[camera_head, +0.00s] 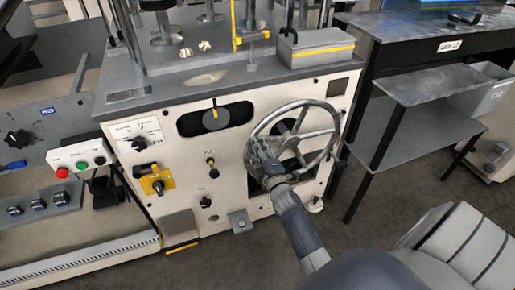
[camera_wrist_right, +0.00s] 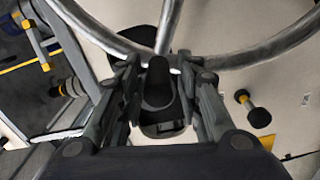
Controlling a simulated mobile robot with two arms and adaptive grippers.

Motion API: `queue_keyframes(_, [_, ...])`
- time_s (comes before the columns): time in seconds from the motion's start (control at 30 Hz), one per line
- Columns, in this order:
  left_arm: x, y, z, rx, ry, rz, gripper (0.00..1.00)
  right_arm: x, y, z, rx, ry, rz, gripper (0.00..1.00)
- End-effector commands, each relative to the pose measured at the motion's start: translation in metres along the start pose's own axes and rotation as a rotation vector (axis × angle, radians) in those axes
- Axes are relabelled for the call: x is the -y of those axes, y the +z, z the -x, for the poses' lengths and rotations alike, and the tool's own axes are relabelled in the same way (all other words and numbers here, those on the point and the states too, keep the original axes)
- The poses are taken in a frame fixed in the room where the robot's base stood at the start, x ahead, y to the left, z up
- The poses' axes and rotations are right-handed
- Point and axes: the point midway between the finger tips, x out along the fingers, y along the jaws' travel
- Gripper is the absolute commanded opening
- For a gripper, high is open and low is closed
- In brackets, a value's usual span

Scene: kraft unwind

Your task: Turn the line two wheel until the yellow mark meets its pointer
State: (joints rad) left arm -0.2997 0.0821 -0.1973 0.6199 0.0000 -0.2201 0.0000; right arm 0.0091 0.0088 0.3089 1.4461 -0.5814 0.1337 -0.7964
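The line two wheel (camera_head: 333,124) is a grey metal handwheel with spokes on the front of the pale machine panel. My right gripper (camera_head: 264,163) is at the lower left of its rim and hides that part. In the right wrist view the gripper (camera_wrist_right: 160,72) has its two fingers apart, either side of a dark rounded handle (camera_wrist_right: 159,82), with the wheel rim (camera_wrist_right: 250,55) passing at the fingertips. Contact is unclear. Left of the wheel, an oval window holds a dark disc (camera_head: 216,120) with a yellow mark (camera_head: 214,107) near its top. My left gripper is out of view.
A selector dial (camera_head: 139,143), a yellow-plated knob (camera_head: 157,183) and smaller knobs sit left of the wheel. A grey box with a yellow stripe (camera_head: 318,51) stands on the machine top. A dark shelf table (camera_head: 425,85) stands close at the right.

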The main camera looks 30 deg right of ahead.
Motion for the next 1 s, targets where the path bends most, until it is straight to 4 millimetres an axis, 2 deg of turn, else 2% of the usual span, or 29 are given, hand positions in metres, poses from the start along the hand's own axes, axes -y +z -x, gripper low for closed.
queue_keyframes(0.3, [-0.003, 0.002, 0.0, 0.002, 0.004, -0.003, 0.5, -0.001, 0.0, 0.001, 0.0, 0.001, 0.0, 0.4])
queue_keyframes(0.43, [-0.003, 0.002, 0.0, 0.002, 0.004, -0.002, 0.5, 0.0, 0.001, 0.009, 0.0, 0.0, 0.0, 0.4])
queue_keyframes(0.57, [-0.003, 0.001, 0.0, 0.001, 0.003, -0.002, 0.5, 0.001, 0.001, 0.03, 0.0, -0.001, 0.0, 0.4])
queue_keyframes(0.8, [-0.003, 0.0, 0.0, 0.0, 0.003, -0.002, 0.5, 0.001, 0.0, 0.082, 0.001, -0.002, -0.002, 0.4])
queue_keyframes(1.0, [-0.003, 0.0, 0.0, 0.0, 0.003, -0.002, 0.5, 0.001, 0.0, 0.111, 0.0, -0.001, -0.001, 0.4])
